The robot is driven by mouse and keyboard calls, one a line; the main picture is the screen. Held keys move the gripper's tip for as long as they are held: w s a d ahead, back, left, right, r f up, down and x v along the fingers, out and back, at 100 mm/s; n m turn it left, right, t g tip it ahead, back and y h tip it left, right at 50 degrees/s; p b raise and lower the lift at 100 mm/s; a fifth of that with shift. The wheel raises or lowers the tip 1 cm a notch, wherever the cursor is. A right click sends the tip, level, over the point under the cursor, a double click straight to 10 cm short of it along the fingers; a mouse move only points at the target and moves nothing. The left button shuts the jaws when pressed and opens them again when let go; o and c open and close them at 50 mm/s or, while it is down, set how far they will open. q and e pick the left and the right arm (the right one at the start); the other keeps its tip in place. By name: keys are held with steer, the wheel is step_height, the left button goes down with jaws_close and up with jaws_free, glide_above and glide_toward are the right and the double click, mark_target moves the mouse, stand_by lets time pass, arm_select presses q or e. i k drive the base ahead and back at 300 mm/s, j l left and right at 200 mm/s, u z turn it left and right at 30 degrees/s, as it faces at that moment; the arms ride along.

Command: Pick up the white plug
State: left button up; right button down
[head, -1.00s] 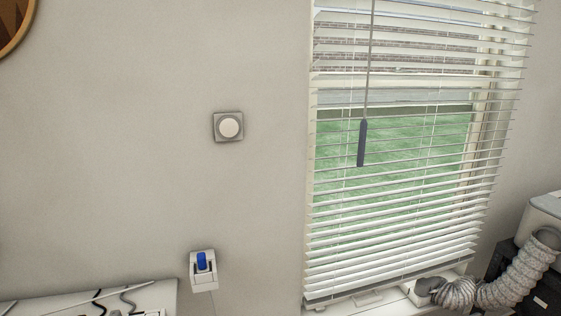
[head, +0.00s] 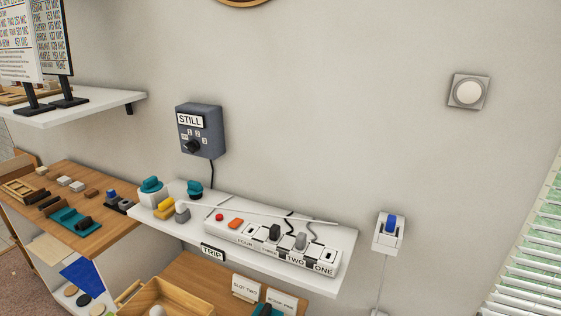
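No loose white plug can be made out for certain. A white power strip (head: 262,244) with slots labelled FOUR, TWO and ONE lies on a white wall shelf (head: 317,284). A black plug (head: 274,232) and a grey plug (head: 300,241) stand in it, with dark cords behind. Left of the strip are a white block with a teal top (head: 151,194), a yellow piece (head: 164,208), a grey piece (head: 182,210) and a teal piece (head: 195,188). Neither of my grippers is in view.
A dark box marked STILL (head: 200,130) hangs above the shelf. A white wall unit with a blue part (head: 389,232) is to the right. A wooden-topped table (head: 101,238) stands left, and a wooden tray (head: 196,295) sits below the shelf.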

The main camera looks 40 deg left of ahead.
mark_target(181, 208)
steer(key=u, duration=2)
steer(key=i+j+z, duration=0.1)
steer(key=z, duration=0.3)
steer(key=j+z, duration=0.55)
steer(key=z, duration=0.2)
steer(key=i, duration=0.05)
